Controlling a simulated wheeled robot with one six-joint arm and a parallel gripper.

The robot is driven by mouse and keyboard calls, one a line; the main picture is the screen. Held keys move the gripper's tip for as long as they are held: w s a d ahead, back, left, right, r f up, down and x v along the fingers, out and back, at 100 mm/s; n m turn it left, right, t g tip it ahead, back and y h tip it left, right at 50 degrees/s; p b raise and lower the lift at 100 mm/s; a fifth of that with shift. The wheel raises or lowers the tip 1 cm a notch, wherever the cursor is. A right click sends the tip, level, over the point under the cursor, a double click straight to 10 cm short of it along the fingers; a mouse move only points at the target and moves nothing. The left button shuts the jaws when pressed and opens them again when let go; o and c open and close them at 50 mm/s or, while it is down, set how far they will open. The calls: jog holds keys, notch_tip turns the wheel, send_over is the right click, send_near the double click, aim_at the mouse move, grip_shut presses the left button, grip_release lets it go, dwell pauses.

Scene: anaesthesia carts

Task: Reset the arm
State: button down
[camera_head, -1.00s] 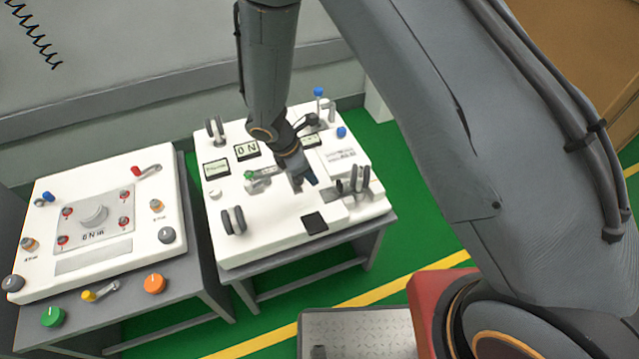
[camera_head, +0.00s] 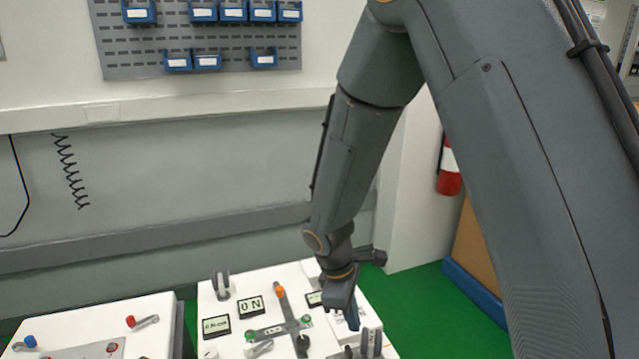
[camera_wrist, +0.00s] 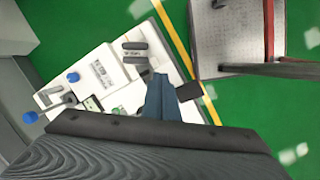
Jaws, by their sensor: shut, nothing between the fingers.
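My gripper (camera_head: 352,322) hangs from my arm in the head view, pointing down over the right part of a white cart panel (camera_head: 258,284). It is shut and holds nothing. In the wrist view its blue-grey fingers (camera_wrist: 160,95) are together above the panel (camera_wrist: 58,92). I cannot tell exactly how high the fingertips are; no contact with the panel is evident. A grey cross-shaped fixture (camera_head: 281,325) with an orange and a green knob lies left of the gripper. My arm hides part of the panel.
A second white panel (camera_head: 85,318) with a red lever stands to the left. The wall behind holds a pegboard (camera_head: 125,55) with blue bins (camera_head: 232,12). A fire extinguisher (camera_head: 449,170) is at right. Green floor (camera_head: 430,310) is free right of the panel.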

jog(key=s+d+r+m+y, duration=0.2)
jog(key=s+d+r+m, duration=0.8)
jog(key=m, duration=0.4)
jog(key=shift+s+d+y, duration=0.4)
jog(key=shift+s+d, duration=0.2)
jog(key=shift+d, duration=0.45)
